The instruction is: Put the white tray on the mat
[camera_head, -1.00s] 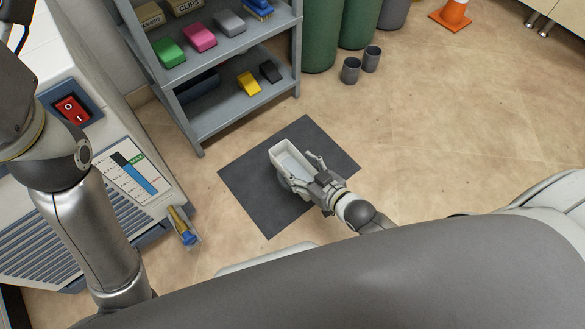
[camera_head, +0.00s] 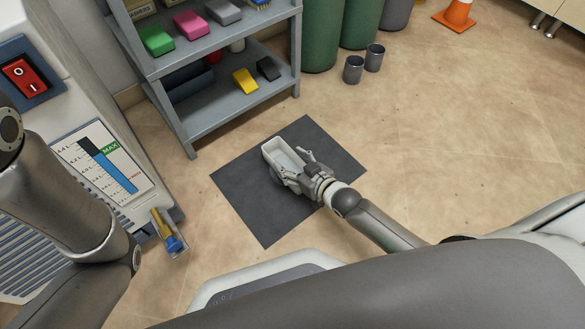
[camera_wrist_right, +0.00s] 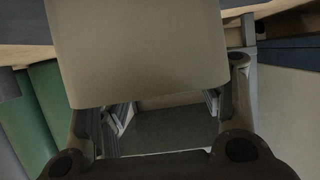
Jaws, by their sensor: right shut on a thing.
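The white tray (camera_head: 283,156) is a small open box, seen from above over the dark grey mat (camera_head: 257,208) on the floor. My right gripper (camera_head: 294,170) is shut on the tray at its near right side. I cannot tell whether the tray touches the mat or hangs just above it. In the right wrist view the tray (camera_wrist_right: 140,50) fills the upper middle, between the fingers of my right gripper (camera_wrist_right: 160,105). My left arm comes in at the left of the head view, but its gripper is out of the picture.
A grey shelf unit (camera_head: 235,112) with coloured boxes stands behind the mat. A machine (camera_head: 105,165) with a red switch and a level gauge stands at left. Two grey cups (camera_head: 353,69) and green bins (camera_head: 322,35) are at the back.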

